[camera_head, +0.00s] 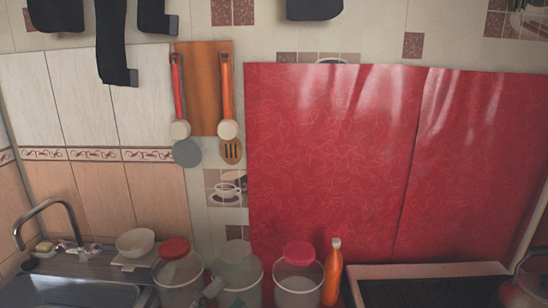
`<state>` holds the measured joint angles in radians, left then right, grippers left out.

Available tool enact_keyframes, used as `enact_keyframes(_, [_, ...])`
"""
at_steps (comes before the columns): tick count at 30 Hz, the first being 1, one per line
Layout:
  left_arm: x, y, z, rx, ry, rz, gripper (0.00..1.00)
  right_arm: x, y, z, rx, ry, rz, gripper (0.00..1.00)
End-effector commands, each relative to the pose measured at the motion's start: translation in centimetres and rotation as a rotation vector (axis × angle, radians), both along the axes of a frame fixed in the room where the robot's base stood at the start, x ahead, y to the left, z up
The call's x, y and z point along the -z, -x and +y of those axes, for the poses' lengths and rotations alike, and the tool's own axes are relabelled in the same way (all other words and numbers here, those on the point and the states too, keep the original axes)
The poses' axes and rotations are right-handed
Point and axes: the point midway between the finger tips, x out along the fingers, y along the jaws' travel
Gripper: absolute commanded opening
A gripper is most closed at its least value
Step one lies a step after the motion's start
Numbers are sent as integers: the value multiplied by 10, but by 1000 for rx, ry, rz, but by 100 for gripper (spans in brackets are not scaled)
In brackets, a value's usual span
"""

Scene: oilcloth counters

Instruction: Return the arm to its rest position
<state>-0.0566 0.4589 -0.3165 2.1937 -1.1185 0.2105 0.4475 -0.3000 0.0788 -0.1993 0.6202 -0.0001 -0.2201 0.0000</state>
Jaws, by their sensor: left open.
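My left gripper (142,50) hangs in from the top edge at the upper left, in front of the tiled wall. Its dark fingers are apart with grey tips, and nothing shows between them. It is well above the counter and touches nothing that I can see. The rest of the arm is cut off by the top edge. Another dark piece shows at the top middle, too cut off to tell which part it is.
A red panel (330,160) covers the right wall. Utensils hang on a wooden board (203,100). Below stand a sink with a tap (45,208), a white bowl (135,241), several containers, an orange bottle (332,275) and a dark tray (435,292).

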Motion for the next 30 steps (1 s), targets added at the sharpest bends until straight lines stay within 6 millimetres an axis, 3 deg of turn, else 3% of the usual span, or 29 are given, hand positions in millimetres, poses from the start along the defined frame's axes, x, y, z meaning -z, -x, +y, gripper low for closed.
enact_keyframes(2, [2, -12, 34, -166, 165, 109, 49, 0, 0, 1, -1, -1, 0, 41])
enact_keyframes(5, [24, -21, 79, -375, 331, 284, 49, 0, 0, 1, -1, -1, 0, 41])
enact_keyframes(8, [68, -17, 117, -572, 455, 506, 49, 0, 0, 2, -1, -2, 0, 41])
enact_keyframes(12, [145, 18, 149, -803, 550, 873, 49, 0, 0, 2, -2, -2, 0, 41])
enact_keyframes(15, [192, 54, 155, -908, 563, 1118, 49, 0, 0, 2, -2, -2, 0, 41])
enact_keyframes(18, [224, 90, 151, -968, 552, 1324, 49, 0, 0, 1, -2, -2, 0, 41])
enact_keyframes(24, [262, 156, 135, -1016, 493, 1653, 49, 0, 0, 1, -1, -2, 0, 41])
enact_keyframes(29, [276, 207, 120, -1014, 425, 1880, 49, 0, 0, 1, -1, -1, 0, 41])
enact_keyframes(30, [290, 199, 121, -1019, 422, 1872, 49, 0, 0, 1, -1, -1, -1, 41])
